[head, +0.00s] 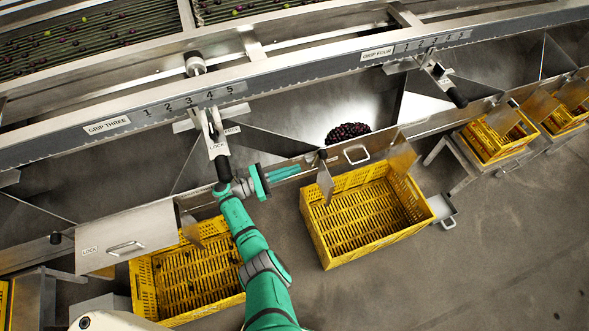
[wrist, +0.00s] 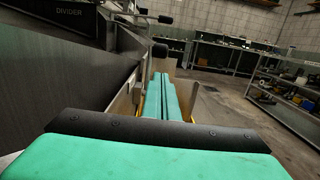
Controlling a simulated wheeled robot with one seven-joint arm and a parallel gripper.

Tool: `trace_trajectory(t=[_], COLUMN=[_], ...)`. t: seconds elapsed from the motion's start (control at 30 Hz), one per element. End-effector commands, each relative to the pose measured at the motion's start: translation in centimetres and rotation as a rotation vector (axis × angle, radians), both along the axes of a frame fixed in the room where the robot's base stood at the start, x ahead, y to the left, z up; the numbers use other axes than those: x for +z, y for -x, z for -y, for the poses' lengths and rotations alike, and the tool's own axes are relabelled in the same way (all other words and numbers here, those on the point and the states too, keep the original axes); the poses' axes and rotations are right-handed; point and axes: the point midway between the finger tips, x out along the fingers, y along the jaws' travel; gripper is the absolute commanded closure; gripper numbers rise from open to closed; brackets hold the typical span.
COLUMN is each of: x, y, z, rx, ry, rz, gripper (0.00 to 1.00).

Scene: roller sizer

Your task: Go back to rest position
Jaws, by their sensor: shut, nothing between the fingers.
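My green gripper (head: 285,172) is shut and empty. My green arm comes up from the bottom of the head view. I cannot tell whether the gripper touches the wall or lever.
The black-handled lever (head: 218,150) is close to my wrist. A yellow crate (head: 318,236) stands right of my arm, another yellow crate (head: 140,290) left. Dark fruit (head: 347,131) lies in the chute. Shelves (wrist: 290,95) stand right in the wrist view. Open floor lies lower right.

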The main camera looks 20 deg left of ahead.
Motion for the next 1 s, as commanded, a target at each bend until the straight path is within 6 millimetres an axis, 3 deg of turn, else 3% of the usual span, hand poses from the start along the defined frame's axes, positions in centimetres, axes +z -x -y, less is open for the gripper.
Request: trace_trajectory(t=[0.3, 0.43, 0.57, 0.8, 1.0], x=[-0.1, -1.8, -6.6, -16.8, -22.3], y=[0.0, 0.7, 2.8, 9.6, 16.1], z=[0.0, 0.7, 2.4, 5.2, 6.2], rx=[0.001, 0.010, 0.035, 0.052, 0.015], ry=[-0.001, -0.042, -0.177, -0.570, -0.918], rz=[-0.001, -0.020, -0.067, -0.129, -0.113], gripper=[1.00, 1.00, 1.00, 1.00, 1.00])
